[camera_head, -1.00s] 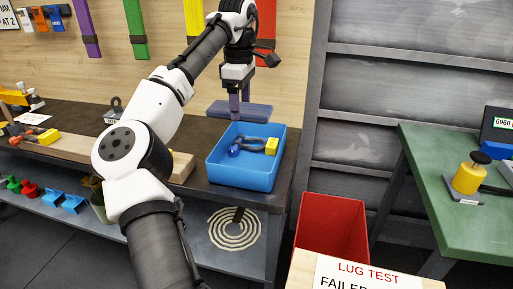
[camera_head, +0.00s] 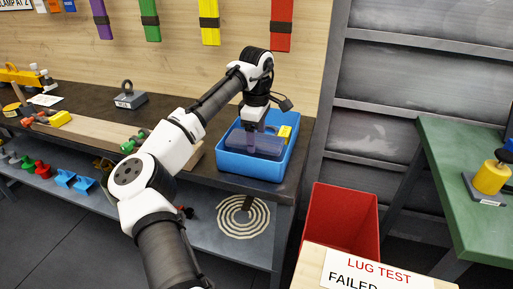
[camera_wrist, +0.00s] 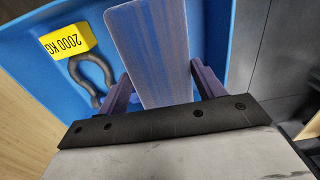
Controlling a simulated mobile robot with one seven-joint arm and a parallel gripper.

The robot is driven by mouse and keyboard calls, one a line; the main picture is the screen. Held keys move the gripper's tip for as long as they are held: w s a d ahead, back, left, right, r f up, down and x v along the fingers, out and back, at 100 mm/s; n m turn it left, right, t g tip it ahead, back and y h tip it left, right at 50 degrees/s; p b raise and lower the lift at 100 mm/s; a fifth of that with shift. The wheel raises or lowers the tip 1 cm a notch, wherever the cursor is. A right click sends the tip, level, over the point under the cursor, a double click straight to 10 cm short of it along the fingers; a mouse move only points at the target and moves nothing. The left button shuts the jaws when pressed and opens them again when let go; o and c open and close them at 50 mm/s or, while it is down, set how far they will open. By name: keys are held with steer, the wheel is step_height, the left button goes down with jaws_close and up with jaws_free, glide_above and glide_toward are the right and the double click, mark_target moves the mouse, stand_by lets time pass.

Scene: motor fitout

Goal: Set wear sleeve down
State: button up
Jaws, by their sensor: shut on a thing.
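The wear sleeve (camera_head: 262,147) is a flat, blue-grey strip. It also shows in the wrist view (camera_wrist: 155,50), lying lengthwise between the fingers. My gripper (camera_head: 254,138) points down and is shut on it; in the wrist view the purple fingers (camera_wrist: 164,88) flank its two sides. The sleeve is at the blue bin (camera_head: 254,170), low inside its walls. Whether it touches the bin floor cannot be told. A grey shackle (camera_wrist: 95,75) with a yellow 2000 KG tag (camera_wrist: 67,40) lies in the bin beside the sleeve; the tag also shows in the head view (camera_head: 285,132).
The bin stands at the right end of the dark bench (camera_head: 300,150). A red bin (camera_head: 340,225) and a lug test sign (camera_head: 365,277) are in front at right. A green table (camera_head: 460,180) stands far right. A grey weight (camera_head: 127,97) sits on the bench.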

steer(key=shift+f, duration=2.35)
steer(key=shift+f, duration=0.15)
steer(key=o, duration=1)
step_height(320, 180, up, 12)
steer(key=shift+r, duration=0.2)
